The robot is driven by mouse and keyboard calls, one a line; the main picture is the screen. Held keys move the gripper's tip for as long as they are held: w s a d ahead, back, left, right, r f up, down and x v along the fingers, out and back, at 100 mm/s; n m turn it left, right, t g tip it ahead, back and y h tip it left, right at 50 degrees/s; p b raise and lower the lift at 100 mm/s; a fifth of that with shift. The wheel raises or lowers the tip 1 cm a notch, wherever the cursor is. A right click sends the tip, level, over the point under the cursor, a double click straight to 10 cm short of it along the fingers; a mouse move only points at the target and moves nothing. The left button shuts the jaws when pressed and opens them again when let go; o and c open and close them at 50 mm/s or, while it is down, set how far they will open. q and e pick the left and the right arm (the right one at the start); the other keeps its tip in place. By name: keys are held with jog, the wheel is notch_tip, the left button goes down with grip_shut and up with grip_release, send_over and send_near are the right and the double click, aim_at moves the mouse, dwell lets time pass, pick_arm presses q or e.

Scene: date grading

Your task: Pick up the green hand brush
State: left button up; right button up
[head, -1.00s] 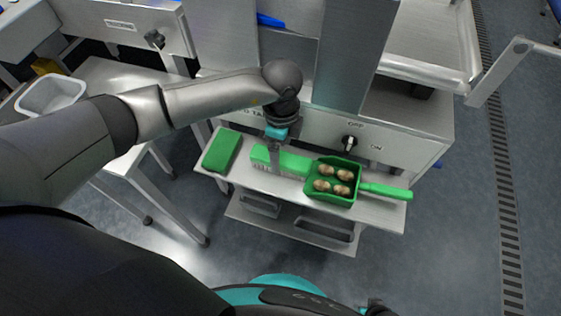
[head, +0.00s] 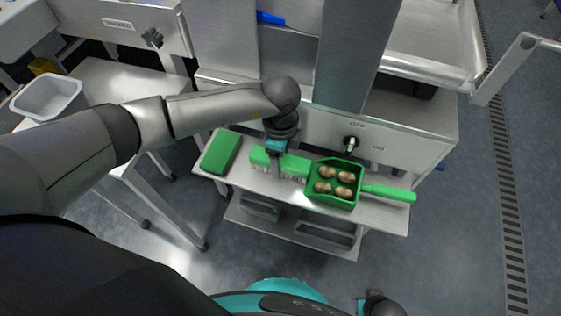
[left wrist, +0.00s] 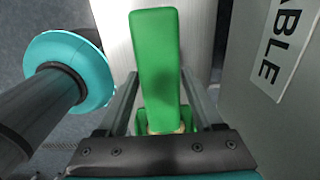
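The green hand brush (head: 295,166), with pale bristles on its lower side, lies on the steel shelf (head: 240,184) between a green block and a green dustpan. My left gripper (head: 276,167) reaches down over the middle of the brush, hiding part of it. In the left wrist view the long green brush (left wrist: 156,60) runs between the two fingers (left wrist: 159,78). A narrow gap shows beside the left finger, and the right finger is very close to the brush. The gripper looks open around it. My right gripper's fingers are not in view.
The green dustpan (head: 311,193) with several brown dates is close to the right of the brush, its handle pointing right. The green block (head: 221,152) lies to the left. A machine front with a knob (head: 350,143) stands behind the shelf. A white tub (head: 47,97) is at far left.

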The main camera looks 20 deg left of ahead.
pick_arm(q)
grip_shut()
dwell(0.3)
jog(key=shift+r, duration=0.15)
jog(key=shift+r, duration=0.2)
jog(key=shift+r+p, duration=0.25)
jog(key=shift+p, duration=0.05)
notch_tip(320, 180, up, 19)
jog(key=p, duration=0.6)
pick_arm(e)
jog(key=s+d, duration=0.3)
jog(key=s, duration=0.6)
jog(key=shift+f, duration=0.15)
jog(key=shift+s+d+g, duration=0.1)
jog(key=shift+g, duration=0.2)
